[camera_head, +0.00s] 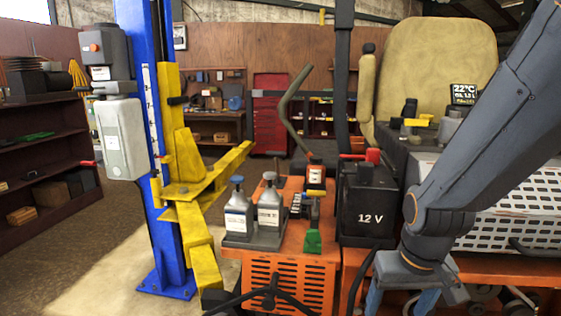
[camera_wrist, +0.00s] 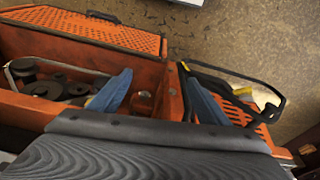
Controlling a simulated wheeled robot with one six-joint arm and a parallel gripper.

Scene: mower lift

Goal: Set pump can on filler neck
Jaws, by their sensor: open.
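Two grey pump cans stand upright side by side in a dark tray (camera_head: 236,240) on the orange deck. I cannot clearly make out the filler neck; a black fitting (camera_head: 410,108) and yellow parts (camera_head: 415,122) show on the engine.
A black 12 V battery (camera_head: 368,203) stands between the cans and my arm. A blue lift post (camera_head: 168,230) with yellow arms (camera_head: 205,185) rises left of the cans. A curved lever (camera_head: 287,108) stands behind them. A sign (camera_head: 463,94) reads 22°C, oil 1.3 L.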

